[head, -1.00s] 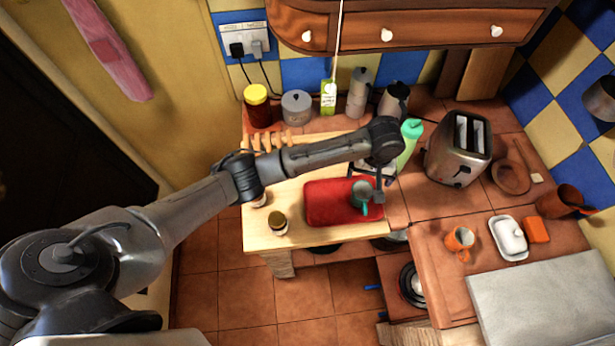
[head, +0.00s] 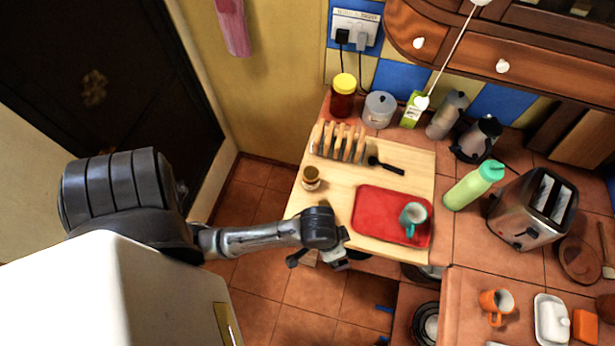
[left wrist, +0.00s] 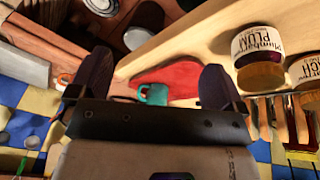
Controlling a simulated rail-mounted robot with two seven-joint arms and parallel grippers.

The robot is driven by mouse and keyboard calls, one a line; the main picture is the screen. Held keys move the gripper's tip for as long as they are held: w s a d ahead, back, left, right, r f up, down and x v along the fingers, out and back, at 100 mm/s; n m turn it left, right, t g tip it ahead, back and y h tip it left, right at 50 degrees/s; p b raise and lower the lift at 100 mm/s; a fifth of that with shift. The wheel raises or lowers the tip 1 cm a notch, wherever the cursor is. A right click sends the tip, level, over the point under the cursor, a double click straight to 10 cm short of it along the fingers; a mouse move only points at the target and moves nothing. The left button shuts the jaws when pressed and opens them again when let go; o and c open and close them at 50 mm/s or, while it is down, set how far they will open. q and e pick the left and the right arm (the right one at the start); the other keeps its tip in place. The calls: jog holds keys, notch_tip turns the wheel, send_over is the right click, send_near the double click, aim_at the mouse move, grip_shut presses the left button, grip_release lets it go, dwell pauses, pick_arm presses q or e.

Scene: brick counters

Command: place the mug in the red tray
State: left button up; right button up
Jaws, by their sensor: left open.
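The teal mug (head: 413,217) stands upright in the right part of the red tray (head: 378,214), which lies on a pale wooden board (head: 411,158). My left gripper (head: 337,262) is off the board's front edge, to the lower left of the tray, apart from the mug. In the left wrist view its two dark fingers (left wrist: 150,88) are spread with nothing between them, and the mug (left wrist: 154,94) and tray (left wrist: 178,75) show beyond. My right gripper is not in view.
A small jar (head: 311,178) and a toast rack (head: 339,142) stand on the board. A green bottle (head: 473,186), a toaster (head: 532,208) and an orange mug (head: 496,301) stand to the right. The floor in front of the board is open.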

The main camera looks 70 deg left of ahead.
pick_arm(q)
jog(key=s+a+r+m+y, duration=0.1)
jog(key=s+a+r, duration=0.1)
jog(key=s+a, duration=0.3)
jog(key=shift+s+a+r+t+y, duration=0.2)
jog(key=shift+s+t+y, duration=0.15)
jog(key=shift+s, duration=1.2)
